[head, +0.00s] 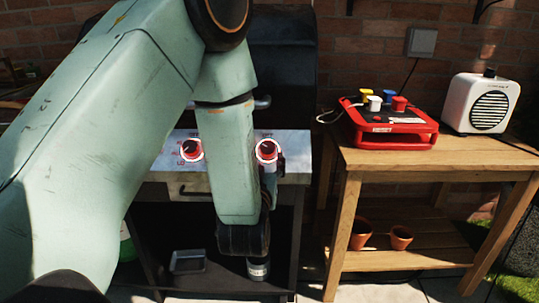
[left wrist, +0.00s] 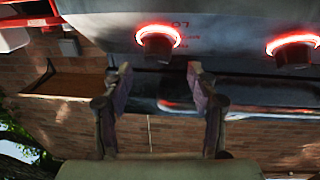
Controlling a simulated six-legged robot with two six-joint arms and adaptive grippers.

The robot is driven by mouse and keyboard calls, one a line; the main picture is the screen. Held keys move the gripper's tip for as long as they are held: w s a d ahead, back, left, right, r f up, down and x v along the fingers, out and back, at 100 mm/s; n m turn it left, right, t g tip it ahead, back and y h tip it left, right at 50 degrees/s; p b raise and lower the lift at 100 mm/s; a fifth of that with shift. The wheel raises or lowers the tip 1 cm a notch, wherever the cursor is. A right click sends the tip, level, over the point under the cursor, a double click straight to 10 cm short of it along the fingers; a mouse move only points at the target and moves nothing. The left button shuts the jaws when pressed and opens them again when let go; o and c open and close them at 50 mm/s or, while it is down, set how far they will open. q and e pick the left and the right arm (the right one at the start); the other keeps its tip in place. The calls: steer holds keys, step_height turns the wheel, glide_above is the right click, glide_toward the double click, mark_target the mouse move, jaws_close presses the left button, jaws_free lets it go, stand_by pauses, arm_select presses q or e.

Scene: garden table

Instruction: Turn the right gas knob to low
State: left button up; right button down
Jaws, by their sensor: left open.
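The right gas knob (head: 267,150) is on the grill's front panel, dark with a red ring around it. In the left wrist view, which looks upside down, the right knob (left wrist: 158,45) is at the upper middle with LO lettering beside it. The left gas knob (head: 191,150) also has a red ring; it shows at the right edge of the wrist view (left wrist: 294,52). My left gripper (left wrist: 160,74) is open, its fingertips just short of the right knob and on either side of it. In the head view my forearm partly hides this gripper (head: 274,168). The knob's pointer setting is unclear.
A wooden side table (head: 440,158) stands right of the grill, with a red box with coloured knobs (head: 390,125) and a white speaker (head: 481,103) on it. Terracotta pots (head: 400,238) are on its lower shelf. A metal tray (head: 188,262) lies under the grill.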

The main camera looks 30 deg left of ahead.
mark_target(267, 149)
arm_select(q)
steer(key=x, duration=0.3)
steer(key=shift+w+b, duration=0.2)
steer(key=shift+b, duration=0.15)
steer(key=shift+w+a, duration=0.25)
steer(key=shift+w, duration=0.2)
steer(key=shift+d+r, duration=0.1)
steer(key=shift+c, duration=0.2)
steer(key=c, duration=1.1)
steer(key=shift+c, duration=0.2)
